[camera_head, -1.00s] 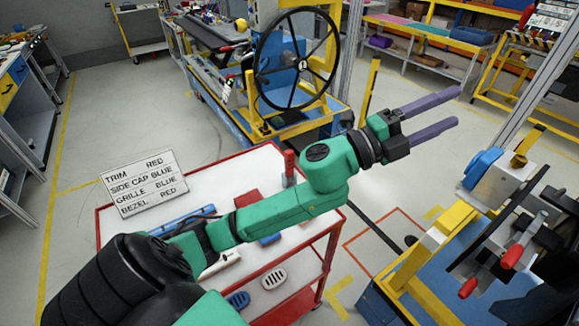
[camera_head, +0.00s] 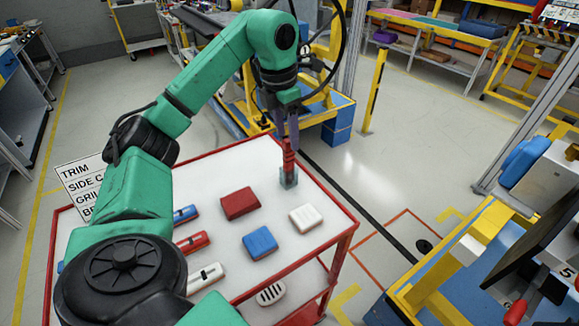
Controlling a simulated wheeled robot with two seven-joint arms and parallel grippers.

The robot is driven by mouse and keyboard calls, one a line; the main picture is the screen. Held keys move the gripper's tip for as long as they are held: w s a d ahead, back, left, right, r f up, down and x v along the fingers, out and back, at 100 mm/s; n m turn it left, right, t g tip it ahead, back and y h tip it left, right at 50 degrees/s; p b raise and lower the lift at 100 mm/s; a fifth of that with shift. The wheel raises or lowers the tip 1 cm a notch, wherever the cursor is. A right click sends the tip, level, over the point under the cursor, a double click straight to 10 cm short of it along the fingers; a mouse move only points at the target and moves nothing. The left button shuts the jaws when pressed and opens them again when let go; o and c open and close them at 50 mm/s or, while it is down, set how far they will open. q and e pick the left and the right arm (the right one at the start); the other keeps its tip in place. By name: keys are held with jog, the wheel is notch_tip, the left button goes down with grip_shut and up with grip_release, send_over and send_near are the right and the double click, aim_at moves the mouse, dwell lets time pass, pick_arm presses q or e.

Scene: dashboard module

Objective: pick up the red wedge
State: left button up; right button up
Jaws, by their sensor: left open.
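The red wedge (camera_head: 289,156) stands upright in a small grey holder (camera_head: 289,179) near the far right edge of the white-topped cart (camera_head: 325,240). My left gripper (camera_head: 291,128) points straight down above the wedge, its purple fingers at the wedge's top end. The fingers are seen nearly edge-on and overlap in the picture. They are open, and I cannot tell whether the wedge's top is between them. My right gripper is not in view.
A red block (camera_head: 240,203), a blue block (camera_head: 260,243) and a white block (camera_head: 305,219) lie on the cart, with slimmer red, blue and white parts to their left. A lettered sign (camera_head: 82,185) stands at the cart's left. A yellow-framed station (camera_head: 440,270) is at right.

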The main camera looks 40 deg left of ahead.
aim_at(290, 150)
pick_arm(q)
jog(key=f, duration=0.5)
jog(key=shift+w+d+p, duration=0.15)
jog(key=shift+w+p, duration=0.05)
jog(key=shift+p, duration=0.15)
jog(key=shift+w+f, duration=0.15)
jog(key=shift+f, duration=0.2)
grip_shut()
jog(key=shift+r, duration=0.1)
